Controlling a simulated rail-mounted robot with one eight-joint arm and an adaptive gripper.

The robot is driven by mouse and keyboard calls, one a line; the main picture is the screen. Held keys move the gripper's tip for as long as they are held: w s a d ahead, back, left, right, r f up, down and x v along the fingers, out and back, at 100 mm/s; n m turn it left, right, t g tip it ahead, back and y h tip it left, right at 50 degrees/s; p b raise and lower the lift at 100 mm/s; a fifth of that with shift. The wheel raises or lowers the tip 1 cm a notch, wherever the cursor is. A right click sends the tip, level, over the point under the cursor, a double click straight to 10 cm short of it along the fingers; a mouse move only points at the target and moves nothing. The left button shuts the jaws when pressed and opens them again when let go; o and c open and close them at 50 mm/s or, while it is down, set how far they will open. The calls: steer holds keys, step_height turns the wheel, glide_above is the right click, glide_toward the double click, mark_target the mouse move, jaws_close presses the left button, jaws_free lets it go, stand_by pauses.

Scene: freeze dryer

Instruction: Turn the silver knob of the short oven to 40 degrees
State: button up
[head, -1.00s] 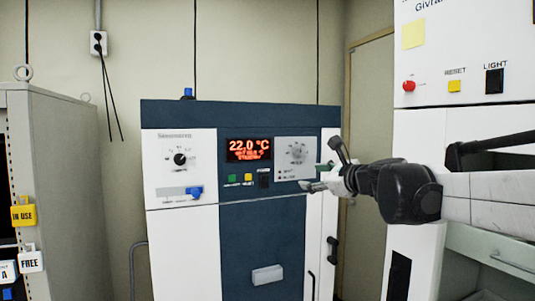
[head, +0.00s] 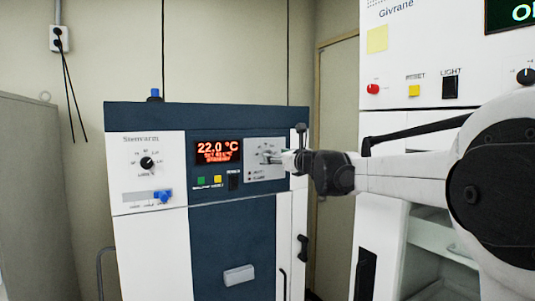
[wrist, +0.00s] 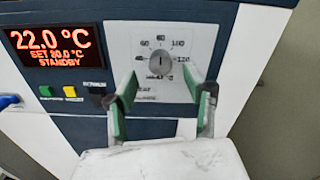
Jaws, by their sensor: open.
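The short oven (head: 232,250) has a blue and white front with a red display (head: 217,151) reading 22.0 °C and STANDBY. Its silver knob (wrist: 160,62) sits on a pale dial plate with printed numbers, right of the display in the wrist view. In the head view my gripper mostly covers the knob. My gripper (wrist: 160,74) is open and empty, with its green-padded fingertips to the left and right of the knob. I cannot tell whether they touch it or how deep they reach.
A black knob (head: 147,163) and a blue switch (head: 163,196) are on the oven's left panel. Green and yellow buttons (head: 218,180) sit below the display. A tall white machine (head: 408,45) stands at the right, close to my arm. A grey cabinet (head: 32,190) stands at the left.

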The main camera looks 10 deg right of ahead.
steer(key=shift+p+x, duration=0.3)
steer(key=shift+x, duration=2.05)
steer(key=c, duration=1.1)
